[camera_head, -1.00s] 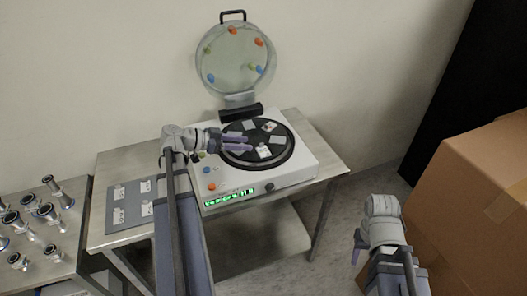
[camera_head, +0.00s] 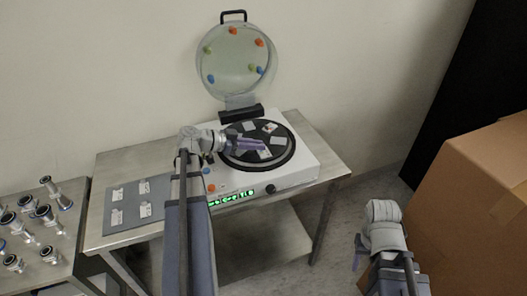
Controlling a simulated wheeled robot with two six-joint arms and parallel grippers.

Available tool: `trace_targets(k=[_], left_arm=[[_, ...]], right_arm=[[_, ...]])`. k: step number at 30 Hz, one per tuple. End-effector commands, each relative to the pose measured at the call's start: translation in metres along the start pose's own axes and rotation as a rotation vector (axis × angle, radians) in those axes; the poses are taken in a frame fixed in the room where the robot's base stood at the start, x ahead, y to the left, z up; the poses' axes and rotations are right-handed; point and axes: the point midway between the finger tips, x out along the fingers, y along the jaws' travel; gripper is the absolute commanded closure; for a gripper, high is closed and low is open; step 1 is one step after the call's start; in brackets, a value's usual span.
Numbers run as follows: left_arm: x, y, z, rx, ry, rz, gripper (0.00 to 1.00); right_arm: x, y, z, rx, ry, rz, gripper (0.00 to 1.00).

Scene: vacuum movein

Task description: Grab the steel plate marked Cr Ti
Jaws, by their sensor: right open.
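Several small steel plates, such as one at the disc's right (camera_head: 278,141), lie on the round black disc (camera_head: 286,156) of the white machine. Several more plates with white labels (camera_head: 117,194) lie on a grey mat (camera_head: 130,209) on the table's left. The markings are too small to read, so I cannot tell which plate is Cr Ti. My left gripper (camera_head: 258,147) reaches over the disc and hides part of it and its plates. I cannot tell whether its fingers are closed or touch a plate. My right gripper (camera_head: 357,252) is open and empty, low at the right, away from the table.
The machine's round clear lid (camera_head: 234,62) stands open against the wall. The white machine (camera_head: 304,172) has a green-lit display and coloured knobs. Several metal fittings (camera_head: 46,214) stand on a side table at left. A cardboard box (camera_head: 470,205) stands at right.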

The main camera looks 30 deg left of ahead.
Motion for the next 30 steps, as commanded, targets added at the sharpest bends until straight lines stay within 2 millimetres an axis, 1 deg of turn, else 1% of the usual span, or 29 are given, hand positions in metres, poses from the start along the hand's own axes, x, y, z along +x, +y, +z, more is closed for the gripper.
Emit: trace_targets(k=[1, 3, 23, 26, 30], left_arm=[[0.000, 0.000, 0.000, 0.000, 0.000, 0.000, 0.93], [0.000, 0.000, 0.000, 0.000, 0.000, 0.000, 1.00], [0.000, 0.000, 0.000, 0.000, 0.000, 0.000, 1.00], [-0.001, 0.000, -0.003, 0.000, 0.000, 0.000, 1.00], [-0.005, 0.000, -0.011, 0.000, 0.000, 0.000, 1.00]], right_arm=[[0.000, 0.000, 0.000, 0.000, 0.000, 0.000, 0.50], [0.000, 0.000, 0.000, 0.000, 0.000, 0.000, 0.50], [0.000, 0.000, 0.000, 0.000, 0.000, 0.000, 0.50], [-0.003, 0.000, 0.000, 0.000, 0.000, 0.000, 0.50], [-0.011, 0.001, 0.001, 0.000, 0.000, 0.000, 0.50]])
